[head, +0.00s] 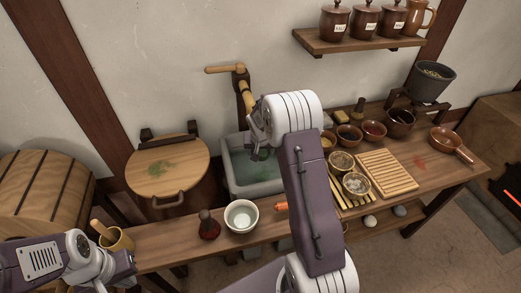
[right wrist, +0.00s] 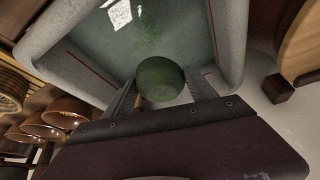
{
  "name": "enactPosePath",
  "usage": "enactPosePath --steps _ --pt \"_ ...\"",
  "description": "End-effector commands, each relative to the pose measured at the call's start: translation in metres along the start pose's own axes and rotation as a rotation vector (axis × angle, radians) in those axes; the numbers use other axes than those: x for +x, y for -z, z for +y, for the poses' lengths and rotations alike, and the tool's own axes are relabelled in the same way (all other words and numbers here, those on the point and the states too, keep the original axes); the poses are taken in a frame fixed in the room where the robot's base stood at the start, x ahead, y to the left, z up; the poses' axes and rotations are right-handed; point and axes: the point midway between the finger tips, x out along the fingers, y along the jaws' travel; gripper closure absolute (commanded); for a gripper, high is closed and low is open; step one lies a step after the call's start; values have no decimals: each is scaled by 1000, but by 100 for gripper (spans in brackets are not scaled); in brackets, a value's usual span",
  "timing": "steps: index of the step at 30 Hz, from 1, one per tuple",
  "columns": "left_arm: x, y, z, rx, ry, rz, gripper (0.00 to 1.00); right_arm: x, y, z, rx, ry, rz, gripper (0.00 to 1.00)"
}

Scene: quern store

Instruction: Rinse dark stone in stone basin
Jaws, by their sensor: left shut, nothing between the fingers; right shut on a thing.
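The dark stone (right wrist: 160,79) is round and greenish, held between the two fingers of my right gripper (right wrist: 163,92) in the right wrist view. The grey stone basin (right wrist: 238,40) lies beyond it, with greenish water inside. In the head view, the stone basin (head: 228,172) is set at the table's back edge, and my right wrist reaches over it, hiding its right part. Whether the stone touches the water I cannot tell. My left gripper (head: 100,286) is at the lower left of the head view, shut and empty, partly cut off by the frame.
A wooden spout (head: 240,82) rises behind the basin. A white bowl (head: 241,216) and a dark red bottle (head: 209,226) stand before it. A round lidded tub (head: 167,168) is to the left. Several small bowls and a slatted board (head: 386,172) fill the table's right.

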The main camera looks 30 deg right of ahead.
Motion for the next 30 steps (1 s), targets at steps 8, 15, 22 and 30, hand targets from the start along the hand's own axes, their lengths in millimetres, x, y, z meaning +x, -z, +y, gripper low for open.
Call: enactPosePath --steps 8,15,22,30 --pt "33 -4 -1 0 0 0 100 36 -16 0 -1 0 2 95" --pt "57 -6 -1 0 0 0 100 63 -28 0 0 0 2 95" --pt "79 -8 -2 0 0 0 100 88 -39 0 -1 0 1 95" --pt "105 -11 -2 0 0 0 100 117 -52 0 0 1 2 95"
